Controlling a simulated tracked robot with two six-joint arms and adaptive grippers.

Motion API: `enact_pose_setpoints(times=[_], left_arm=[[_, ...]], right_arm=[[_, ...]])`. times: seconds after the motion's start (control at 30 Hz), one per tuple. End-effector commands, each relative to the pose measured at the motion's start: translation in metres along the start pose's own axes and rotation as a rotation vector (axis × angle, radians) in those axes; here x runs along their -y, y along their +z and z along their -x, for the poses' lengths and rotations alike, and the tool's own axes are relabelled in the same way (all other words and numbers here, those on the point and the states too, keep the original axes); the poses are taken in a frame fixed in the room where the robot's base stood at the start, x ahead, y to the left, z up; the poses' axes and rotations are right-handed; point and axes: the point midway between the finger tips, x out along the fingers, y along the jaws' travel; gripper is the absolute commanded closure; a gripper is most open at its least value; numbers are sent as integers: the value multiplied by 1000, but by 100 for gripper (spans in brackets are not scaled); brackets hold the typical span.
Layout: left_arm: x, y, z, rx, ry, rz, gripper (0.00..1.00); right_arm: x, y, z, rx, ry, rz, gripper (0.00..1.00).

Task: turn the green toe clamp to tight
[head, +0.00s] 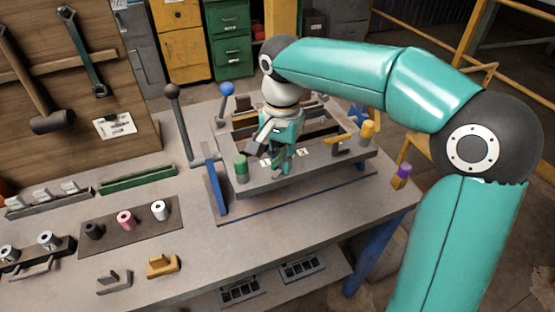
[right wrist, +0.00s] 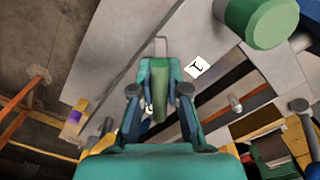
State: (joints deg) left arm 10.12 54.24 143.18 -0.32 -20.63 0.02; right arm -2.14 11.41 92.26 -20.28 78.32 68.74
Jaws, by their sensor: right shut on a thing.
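The green toe clamp (right wrist: 160,100) is a slim green bar between my right gripper's fingers in the right wrist view. A grey end shows just beyond the fingertips. My right gripper (right wrist: 161,75) is shut on it, and also shows in the head view (head: 284,160), reaching down to the front edge of the grey fixture (head: 250,185). Gripper and arm hide much of the clamp in the head view. A white card (right wrist: 197,67) with a dark mark lies beside the clamp; another card (head: 303,152) shows in the head view. My left gripper is not in view.
A green round knob (head: 241,168) stands left of my gripper on the fixture. A yellow clamp (head: 340,139) and yellow knob (head: 367,129) stand right. Levers (head: 180,125) rise at the left. The bench front (head: 220,265) is partly clear.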

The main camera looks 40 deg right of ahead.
Motion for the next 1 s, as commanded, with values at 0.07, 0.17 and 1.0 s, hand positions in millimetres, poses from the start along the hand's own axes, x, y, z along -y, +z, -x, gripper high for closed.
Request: enact_pose_setpoints(times=[0.07,0.17,1.0], left_arm=[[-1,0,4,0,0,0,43],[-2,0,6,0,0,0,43],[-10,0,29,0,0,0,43]], right_arm=[[2,-3,3,-10,-12,52,100],[2,-3,4,-11,-12,133,100],[2,-5,5,-21,-7,924,100]])
